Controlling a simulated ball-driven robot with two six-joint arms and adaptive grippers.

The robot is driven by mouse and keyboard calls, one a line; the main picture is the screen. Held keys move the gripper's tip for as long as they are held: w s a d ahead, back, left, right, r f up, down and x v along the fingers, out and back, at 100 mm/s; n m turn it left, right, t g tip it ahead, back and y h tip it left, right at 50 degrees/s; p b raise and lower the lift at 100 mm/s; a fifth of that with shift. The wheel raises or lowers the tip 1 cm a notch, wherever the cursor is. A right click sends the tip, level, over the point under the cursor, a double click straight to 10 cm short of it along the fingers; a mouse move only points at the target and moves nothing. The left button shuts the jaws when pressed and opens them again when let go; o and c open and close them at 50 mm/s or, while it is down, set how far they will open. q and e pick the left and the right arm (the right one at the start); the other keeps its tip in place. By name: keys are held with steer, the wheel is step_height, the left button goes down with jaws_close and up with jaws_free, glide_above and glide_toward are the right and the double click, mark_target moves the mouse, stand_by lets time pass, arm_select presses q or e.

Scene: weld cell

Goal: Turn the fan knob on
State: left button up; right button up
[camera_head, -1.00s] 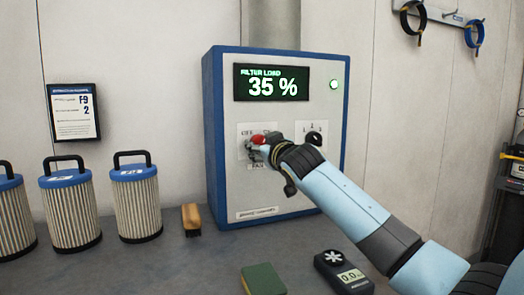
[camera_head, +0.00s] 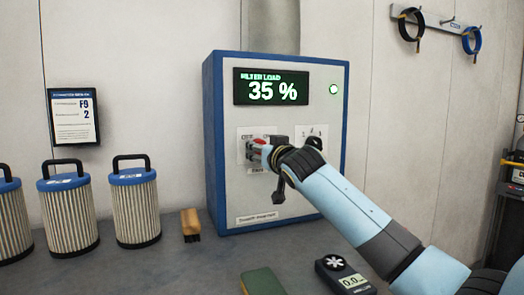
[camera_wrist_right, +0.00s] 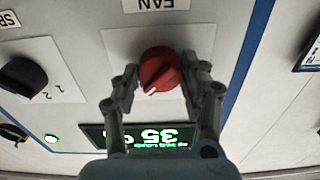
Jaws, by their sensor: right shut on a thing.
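The red fan knob (camera_wrist_right: 160,70) sits on a pale plate below an upside-down FAN label (camera_wrist_right: 156,4) in the right wrist view. Its white mark points toward the bottom and slightly left of that picture. My right gripper (camera_wrist_right: 160,84) has one finger on each side of the knob and is shut on it. In the head view, my right gripper (camera_head: 261,151) is at the blue-edged cabinet's front (camera_head: 290,200), and the knob (camera_head: 260,141) is partly hidden by it. My left gripper is not in view.
The cabinet display (camera_head: 271,87) reads FILTER LOAD 35 %, with a green lamp (camera_head: 334,89) beside it. A black selector knob (camera_wrist_right: 22,76) is beside the fan knob. Filters (camera_head: 135,205), a brush (camera_head: 190,224), a green pad (camera_head: 262,281) and a meter (camera_head: 343,275) stand on the bench.

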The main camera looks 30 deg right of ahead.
steer(key=shift+f, duration=0.2)
steer(key=o, duration=1.2)
steer(key=shift+r, duration=0.1)
steer(key=v, duration=1.2)
